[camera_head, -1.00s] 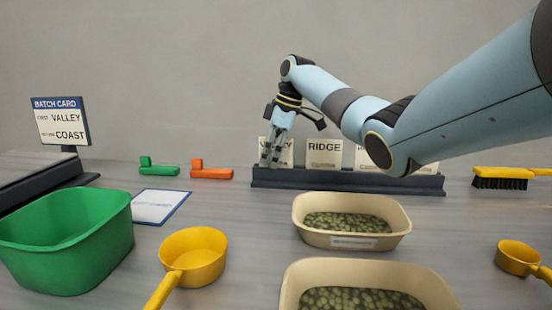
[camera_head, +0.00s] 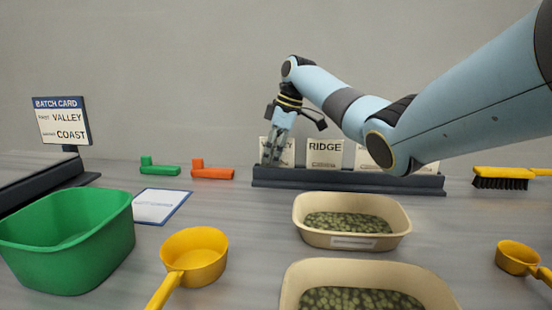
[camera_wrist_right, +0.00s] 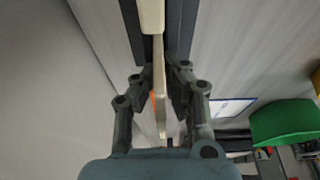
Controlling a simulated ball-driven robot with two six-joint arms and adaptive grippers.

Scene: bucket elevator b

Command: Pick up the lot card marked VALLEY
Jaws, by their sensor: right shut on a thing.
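The lot card marked VALLEY (camera_head: 287,153) stands upright at the left end of the dark card rack (camera_head: 345,182). My right gripper (camera_head: 273,157) points down in front of it and covers part of its word. In the right wrist view the right gripper (camera_wrist_right: 160,100) is shut on the card, whose pale edge (camera_wrist_right: 159,75) runs between its two fingers. The RIDGE card (camera_head: 324,152) stands just to the right in the same rack. My left gripper is not in view.
More cards stand behind my right arm. Two bean tubs (camera_head: 352,240), a green bin (camera_head: 75,265), yellow scoops (camera_head: 195,258), a white sheet (camera_head: 158,206), orange (camera_head: 211,173) and green (camera_head: 160,170) pieces, a brush (camera_head: 500,183) and a batch card sign (camera_head: 61,121) stand around.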

